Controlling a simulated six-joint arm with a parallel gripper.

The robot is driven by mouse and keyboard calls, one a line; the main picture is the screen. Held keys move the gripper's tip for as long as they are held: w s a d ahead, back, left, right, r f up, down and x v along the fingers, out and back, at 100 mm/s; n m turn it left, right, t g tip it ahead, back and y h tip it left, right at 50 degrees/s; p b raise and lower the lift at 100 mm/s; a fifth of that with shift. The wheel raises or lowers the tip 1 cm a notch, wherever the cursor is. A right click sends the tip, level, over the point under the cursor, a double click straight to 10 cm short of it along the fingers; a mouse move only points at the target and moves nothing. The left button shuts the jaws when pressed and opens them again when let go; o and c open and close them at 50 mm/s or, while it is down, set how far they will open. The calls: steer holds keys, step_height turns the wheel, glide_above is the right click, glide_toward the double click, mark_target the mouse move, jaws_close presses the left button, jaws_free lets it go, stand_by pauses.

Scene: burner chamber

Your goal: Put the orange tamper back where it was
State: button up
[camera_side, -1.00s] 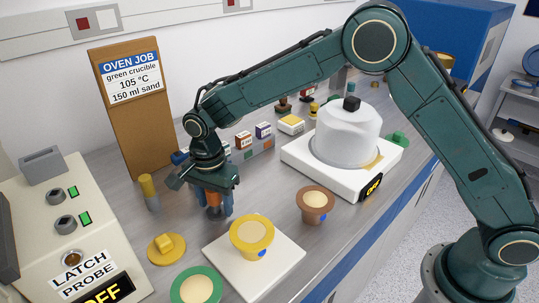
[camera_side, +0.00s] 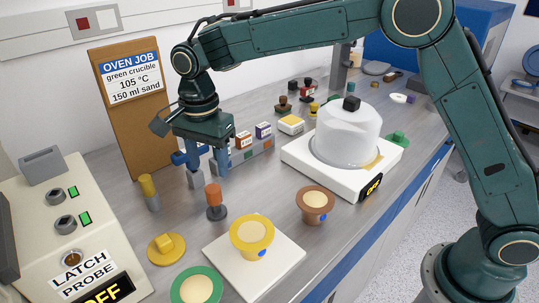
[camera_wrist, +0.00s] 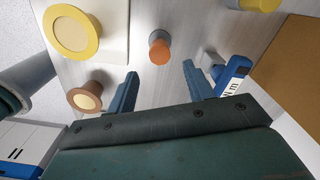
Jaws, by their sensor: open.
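The orange tamper (camera_side: 213,193) stands upright on the grey bench, with an orange handle and a dark grey round foot. It also shows in the wrist view (camera_wrist: 158,48), seen from above. My gripper (camera_side: 207,164) is open and empty, with its blue fingers above and slightly behind the tamper in the side view, apart from it. In the wrist view my two fingers (camera_wrist: 160,82) are spread wide, and the tamper lies beyond the gap between them. Nothing is between the fingers.
A yellow-topped grey cylinder (camera_side: 149,191) stands left of the tamper. A yellow crucible (camera_side: 251,232) sits on a white pad in front. A brown crucible (camera_side: 316,203) and a domed balance (camera_side: 346,135) are to the right. A blue tool (camera_wrist: 236,72) lies close to one finger.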

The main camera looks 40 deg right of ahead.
steer(key=shift+r, duration=0.45)
stand_by(0.3)
steer(key=shift+s+d+r, duration=0.15)
steer(key=shift+d+r, duration=0.25)
steer(key=shift+r, duration=0.05)
steer(key=s+d+r+n+t, duration=0.3)
steer(key=s+d+r+n, duration=0.3)
steer(key=s+d+r, duration=0.55)
steer(key=s+d+f+n+t, duration=0.1)
steer(key=s+d+f+n, duration=0.1)
steer(key=s+d, duration=0.3)
steer(key=s+d+f+n+t, duration=0.1)
steer(key=s+d+n, duration=0.4)
steer(key=s, duration=0.8)
steer(key=shift+s+d+f+n+t, duration=0.2)
steer(key=shift+d+f+n+t, duration=0.15)
steer(key=shift+f, duration=0.4)
